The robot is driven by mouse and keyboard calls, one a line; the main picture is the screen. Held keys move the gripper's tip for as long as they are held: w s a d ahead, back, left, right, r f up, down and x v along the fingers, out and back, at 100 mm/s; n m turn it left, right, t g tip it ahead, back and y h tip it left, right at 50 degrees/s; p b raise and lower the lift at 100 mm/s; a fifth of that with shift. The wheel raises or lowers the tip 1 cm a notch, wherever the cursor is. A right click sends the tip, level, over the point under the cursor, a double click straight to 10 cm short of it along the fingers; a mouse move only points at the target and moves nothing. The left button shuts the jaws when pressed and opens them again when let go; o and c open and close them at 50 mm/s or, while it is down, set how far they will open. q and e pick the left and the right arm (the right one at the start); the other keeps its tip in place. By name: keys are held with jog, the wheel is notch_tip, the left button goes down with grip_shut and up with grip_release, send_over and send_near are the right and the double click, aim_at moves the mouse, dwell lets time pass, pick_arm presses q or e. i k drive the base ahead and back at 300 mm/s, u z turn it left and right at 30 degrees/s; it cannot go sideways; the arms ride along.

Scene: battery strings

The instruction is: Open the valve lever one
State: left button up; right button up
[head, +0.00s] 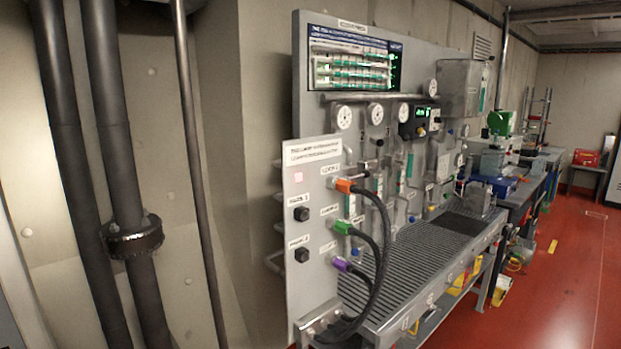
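No part labelled as valve lever one can be made out at this size. A grey side panel (311,222) stands at the near end of a bench and carries small labels too small to read surely. Two black knobs, an upper one (301,214) and a lower one (301,255), sit on its left side. Orange (344,186), green (343,227) and purple (341,264) connectors with black cables plug into its right side. Behind it, a taller grey board (410,62) holds gauges (343,117), valves and tubes. Neither of my grippers is in view.
A slatted bench (420,262) runs along the board, with a dark mat (456,226) on it. Thick dark pipes (120,120) and a thin pole (200,170) stand at the left. A blue box (495,186) stands farther back.

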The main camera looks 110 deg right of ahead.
aim_at(366, 173)
jog(key=u, duration=0.55)
jog(key=k, duration=2.9)
jog(key=z, duration=2.4)
